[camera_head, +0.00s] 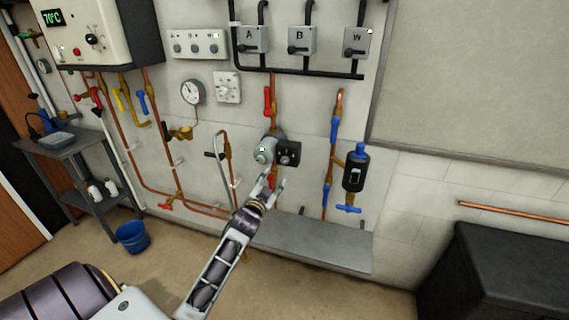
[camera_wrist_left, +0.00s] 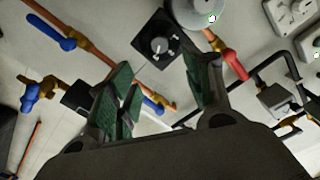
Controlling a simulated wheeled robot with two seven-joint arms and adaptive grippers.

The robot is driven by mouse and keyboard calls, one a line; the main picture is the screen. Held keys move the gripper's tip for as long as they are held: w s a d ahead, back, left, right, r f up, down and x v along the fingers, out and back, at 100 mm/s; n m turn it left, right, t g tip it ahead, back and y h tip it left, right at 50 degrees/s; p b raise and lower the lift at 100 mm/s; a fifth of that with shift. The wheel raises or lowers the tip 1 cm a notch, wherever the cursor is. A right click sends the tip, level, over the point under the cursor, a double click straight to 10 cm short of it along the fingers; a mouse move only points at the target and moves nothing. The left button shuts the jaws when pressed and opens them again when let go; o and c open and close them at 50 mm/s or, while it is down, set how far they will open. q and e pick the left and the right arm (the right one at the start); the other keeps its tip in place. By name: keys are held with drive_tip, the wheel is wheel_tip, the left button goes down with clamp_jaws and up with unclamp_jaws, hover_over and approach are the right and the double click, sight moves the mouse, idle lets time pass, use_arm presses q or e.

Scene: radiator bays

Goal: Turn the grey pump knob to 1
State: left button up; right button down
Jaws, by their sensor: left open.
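The pump (camera_head: 264,151) is a grey round body on the copper pipe at the middle of the wall. A black square box (camera_head: 289,146) with the grey knob (camera_head: 286,157) on its face sits at its right side. In the left wrist view the knob (camera_wrist_left: 160,46) shows on the black box (camera_wrist_left: 148,31), beyond the fingertips, beside the grey pump body (camera_wrist_left: 194,15). My left gripper (camera_head: 275,183) is open and empty just below the pump, apart from the knob. Its spread fingers (camera_wrist_left: 166,88) fill the lower middle of the wrist view. The numbers around the knob are too small to read. My right gripper is out of view.
A red lever valve (camera_head: 268,101) is above the pump. A blue-handled pipe with a dark canister (camera_head: 355,168) stands to the right. A grey ledge (camera_head: 315,245) runs below. A gauge (camera_head: 192,92) and a wall dial (camera_head: 228,87) are up left.

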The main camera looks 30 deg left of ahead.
use_arm(q)
drive_tip(key=shift+w, duration=0.2)
idle(0.3)
approach(284, 161)
drive_tip(key=shift+p+x, duration=0.3)
drive_tip(key=shift+x, duration=4.6)
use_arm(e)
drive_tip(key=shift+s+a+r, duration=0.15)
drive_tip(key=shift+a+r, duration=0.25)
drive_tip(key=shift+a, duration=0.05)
use_arm(q)
drive_tip(key=shift+d, duration=0.1)
drive_tip(key=c, duration=1)
